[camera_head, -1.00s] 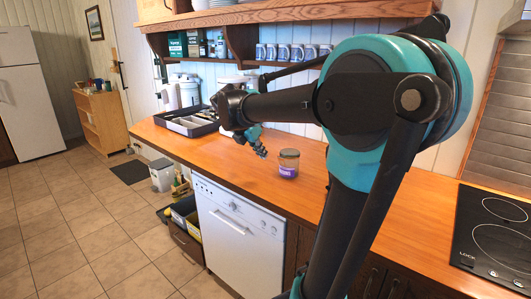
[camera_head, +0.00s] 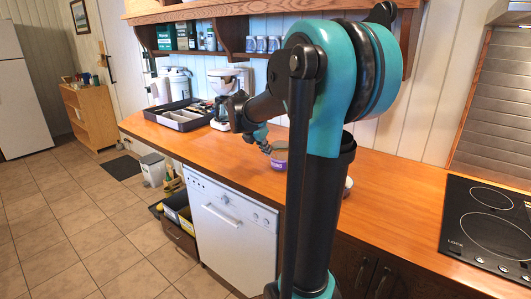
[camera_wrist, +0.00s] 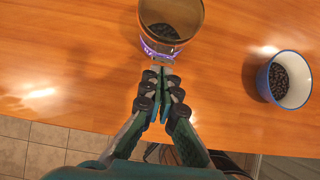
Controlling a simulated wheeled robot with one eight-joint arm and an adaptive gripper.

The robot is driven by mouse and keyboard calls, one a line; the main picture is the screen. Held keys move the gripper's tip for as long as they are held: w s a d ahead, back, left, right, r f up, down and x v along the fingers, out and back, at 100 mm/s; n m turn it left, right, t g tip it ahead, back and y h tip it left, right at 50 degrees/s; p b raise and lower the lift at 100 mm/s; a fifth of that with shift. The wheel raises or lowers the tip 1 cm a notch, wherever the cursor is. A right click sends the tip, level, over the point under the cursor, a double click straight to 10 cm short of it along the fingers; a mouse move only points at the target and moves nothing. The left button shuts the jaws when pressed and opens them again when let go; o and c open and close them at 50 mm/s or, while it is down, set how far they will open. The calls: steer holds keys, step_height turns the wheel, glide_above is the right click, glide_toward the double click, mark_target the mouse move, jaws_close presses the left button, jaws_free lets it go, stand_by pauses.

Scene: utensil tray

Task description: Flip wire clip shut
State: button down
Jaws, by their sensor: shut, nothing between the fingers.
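A glass jar with a purple label (camera_head: 279,163) stands on the wooden counter (camera_head: 400,190), partly hidden by my arm. In the wrist view the jar (camera_wrist: 168,24) is at the top centre, seen from above, with dark contents at the bottom. My gripper (camera_wrist: 164,66) is shut and empty, its tips right at the jar's near side. I cannot tell whether they touch it. In the head view my gripper (camera_head: 266,148) is close beside the jar's left. The wire clip cannot be made out clearly; the fingertips cover that side.
A blue-rimmed cup of dark beans (camera_wrist: 284,78) stands right of the jar. A utensil tray (camera_head: 180,117) and a coffee maker (camera_head: 224,85) are further left and back on the counter. A black cooktop (camera_head: 490,225) is at the right. The counter's front edge is near.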

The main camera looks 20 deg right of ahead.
steer(key=shift+w+d+r, duration=0.5)
steer(key=shift+w+d, duration=0.05)
steer(key=shift+d, duration=0.25)
steer(key=shift+r, duration=0.2)
